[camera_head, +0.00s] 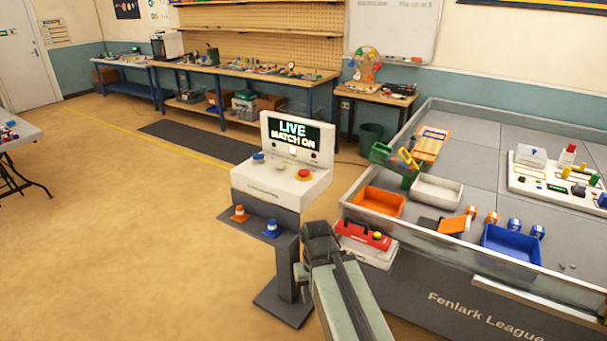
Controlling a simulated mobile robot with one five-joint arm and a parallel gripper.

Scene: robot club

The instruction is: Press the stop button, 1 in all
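The red stop button (303,174) has a yellow base and sits at the right of the white control console (262,185). The console stands on a dark grey pedestal. Its screen (291,133) reads "LIVE MATCH ON". A blue button (258,157) sits at the console's left, and a pale green one lies between the two. My arm rises from the bottom edge, and its dark joint is in front of and below the console's right side, apart from the red button. I see no gripper fingers in this view.
The walled game field (480,110) with bins fills the right. A red toolbox (362,235) sits on a white case beside it.

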